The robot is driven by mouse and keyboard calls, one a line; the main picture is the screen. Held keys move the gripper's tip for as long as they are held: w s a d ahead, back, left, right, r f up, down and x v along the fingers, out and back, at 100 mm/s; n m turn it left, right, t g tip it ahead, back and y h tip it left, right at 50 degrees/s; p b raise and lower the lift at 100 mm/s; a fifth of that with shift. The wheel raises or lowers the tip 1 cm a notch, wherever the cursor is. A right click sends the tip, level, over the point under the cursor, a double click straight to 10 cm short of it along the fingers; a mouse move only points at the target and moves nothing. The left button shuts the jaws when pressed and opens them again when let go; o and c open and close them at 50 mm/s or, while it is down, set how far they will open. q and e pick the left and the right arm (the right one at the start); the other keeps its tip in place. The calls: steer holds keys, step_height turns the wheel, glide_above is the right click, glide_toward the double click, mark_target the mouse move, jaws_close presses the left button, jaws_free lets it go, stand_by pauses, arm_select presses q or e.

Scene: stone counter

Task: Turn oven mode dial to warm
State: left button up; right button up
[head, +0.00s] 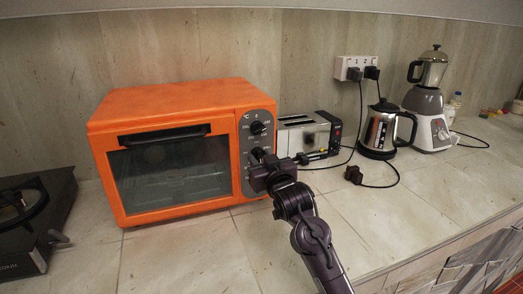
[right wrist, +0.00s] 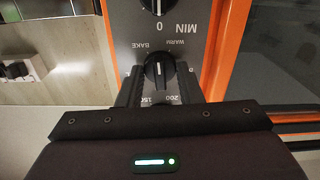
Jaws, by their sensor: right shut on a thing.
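The orange toaster oven (head: 165,92) stands on the counter with its door shut. Its grey control panel (head: 258,113) is on the right side of its front. My right gripper (head: 262,166) is at the middle of this panel. In the right wrist view, which shows the panel upside down, the black mode dial (right wrist: 158,70) sits between my fingers (right wrist: 160,85), gripped by them. Its white mark runs about upright in the picture. The BAKE and WARM labels show just above it, WARM to the right. My left gripper is not in view.
The upper dial (head: 257,128) is clear of my gripper in the head view. Another dial (right wrist: 158,5) shows at the top of the wrist view. A toaster (head: 306,134), kettle (head: 380,132) and blender (head: 428,105) stand to the right. A black stove (head: 30,225) is at left.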

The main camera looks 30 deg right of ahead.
steer(key=m+p, duration=0.2)
steer(key=m, duration=0.1)
steer(key=shift+m+p, duration=0.3)
steer(key=shift+f+m+p, duration=0.1)
steer(key=shift+m+p, duration=0.85)
steer(key=shift+m, duration=0.55)
steer(key=o, duration=1)
steer(key=shift+c, duration=0.2)
steer(key=b+v, duration=0.1)
steer(key=v, duration=0.6)
steer(key=shift+s+b, duration=0.3)
steer(key=shift+s, duration=0.1)
